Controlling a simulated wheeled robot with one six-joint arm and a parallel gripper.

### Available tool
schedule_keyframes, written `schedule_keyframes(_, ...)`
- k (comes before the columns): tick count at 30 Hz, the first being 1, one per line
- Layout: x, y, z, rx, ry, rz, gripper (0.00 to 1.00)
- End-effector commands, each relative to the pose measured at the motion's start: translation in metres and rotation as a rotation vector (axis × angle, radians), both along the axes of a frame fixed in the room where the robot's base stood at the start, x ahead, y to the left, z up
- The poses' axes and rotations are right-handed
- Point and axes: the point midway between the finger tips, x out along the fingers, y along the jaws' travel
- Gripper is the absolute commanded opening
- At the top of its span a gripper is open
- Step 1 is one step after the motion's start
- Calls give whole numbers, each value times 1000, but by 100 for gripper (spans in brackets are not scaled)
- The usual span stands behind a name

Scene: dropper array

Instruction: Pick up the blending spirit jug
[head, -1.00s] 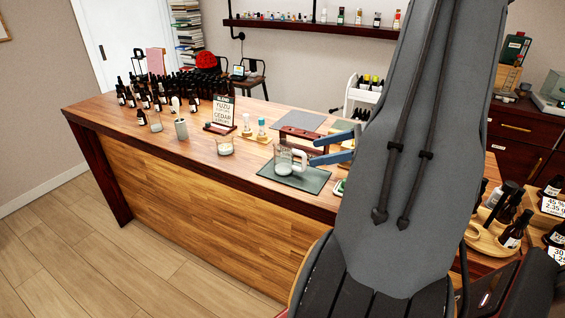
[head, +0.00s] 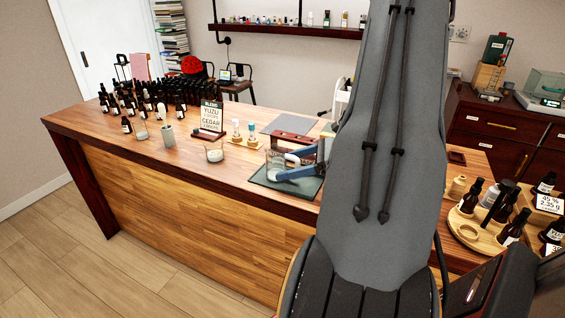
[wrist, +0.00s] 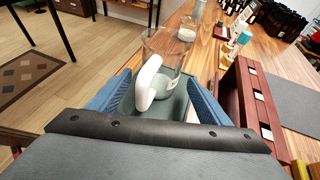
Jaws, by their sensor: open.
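The blending spirit jug is a clear glass jug (wrist: 163,47) with a white handle, standing upright on a dark green mat (head: 300,186). In the head view the jug (head: 275,158) is partly hidden behind my gripper. My gripper (head: 282,168) has blue fingers and is open. In the wrist view my gripper (wrist: 150,95) has one finger on each side of the white handle (wrist: 149,82), with gaps showing between fingers and handle. The jug's body lies just beyond the fingertips.
A dark red wooden rack (wrist: 245,100) stands close to the right of my gripper in the wrist view. A glass beaker (head: 214,152), a label sign (head: 211,117) and many dark bottles (head: 150,97) stand further left on the wooden counter (head: 180,160).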

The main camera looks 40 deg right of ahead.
Motion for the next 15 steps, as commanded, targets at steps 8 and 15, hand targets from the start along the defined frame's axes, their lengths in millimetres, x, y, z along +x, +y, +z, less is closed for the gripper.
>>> schedule_keyframes(8,16,13,-8,1,0,2,72)
schedule_keyframes(15,16,13,-8,1,-1,1,60)
